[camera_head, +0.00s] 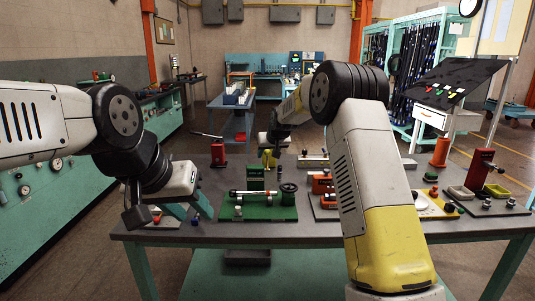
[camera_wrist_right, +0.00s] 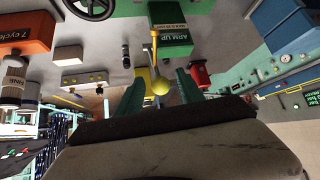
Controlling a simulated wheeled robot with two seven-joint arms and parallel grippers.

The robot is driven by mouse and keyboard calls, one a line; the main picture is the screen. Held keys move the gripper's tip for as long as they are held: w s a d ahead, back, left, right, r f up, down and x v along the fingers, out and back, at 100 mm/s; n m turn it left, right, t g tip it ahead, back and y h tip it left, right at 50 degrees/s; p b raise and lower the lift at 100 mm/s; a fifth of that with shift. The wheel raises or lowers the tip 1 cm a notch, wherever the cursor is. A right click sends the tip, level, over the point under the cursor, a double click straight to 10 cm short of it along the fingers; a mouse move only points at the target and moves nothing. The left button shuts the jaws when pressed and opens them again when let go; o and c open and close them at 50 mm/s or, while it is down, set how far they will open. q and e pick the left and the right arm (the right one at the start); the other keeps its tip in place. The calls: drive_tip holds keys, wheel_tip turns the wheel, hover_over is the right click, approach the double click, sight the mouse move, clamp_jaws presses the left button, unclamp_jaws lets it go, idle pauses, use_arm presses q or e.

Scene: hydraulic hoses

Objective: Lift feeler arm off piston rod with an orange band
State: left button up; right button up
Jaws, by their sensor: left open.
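A green fixture board (camera_head: 285,214) lies on the table. On it are a rod with red parts (camera_head: 262,193), a green block (camera_head: 256,183) and a dark handwheel (camera_head: 288,188). I cannot make out an orange band. In the right wrist view, a yellow lever with a ball knob (camera_wrist_right: 160,86) hangs in front of a green block labelled "ARM UP" (camera_wrist_right: 174,30). My right gripper (camera_wrist_right: 158,88) is open, with its green fingers on either side of the knob and gaps showing. My left gripper (camera_head: 188,210) is open and empty at the table's left side.
Red blocks (camera_head: 322,184) stand right of the green board, partly behind my right arm. A red device (camera_head: 218,155) stands at the table's back left. An orange cylinder (camera_head: 440,152) and a red stand (camera_head: 479,170) are at the right.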

drive_tip(key=v, duration=0.7)
drive_tip(key=shift+s+r, duration=0.3)
drive_tip(key=shift+d, duration=0.1)
drive_tip(key=s+d+r, duration=0.3)
drive_tip(key=s, duration=0.4)
drive_tip(key=s+d+r+m, duration=0.1)
drive_tip(key=s+d+r, duration=0.15)
drive_tip(key=s, duration=0.35)
drive_tip(key=s+d+r, duration=0.3)
drive_tip(key=s, duration=0.4)
drive_tip(key=s+d+f+g, duration=0.1)
drive_tip(key=s+d+f, duration=0.1)
drive_tip(key=s, duration=1)
drive_tip(key=s+d+f+m+g, duration=0.1)
drive_tip(key=s+d+f, duration=0.1)
drive_tip(key=s, duration=1.1)
drive_tip(key=shift+s+f, duration=0.25)
drive_tip(key=shift+f, duration=0.45)
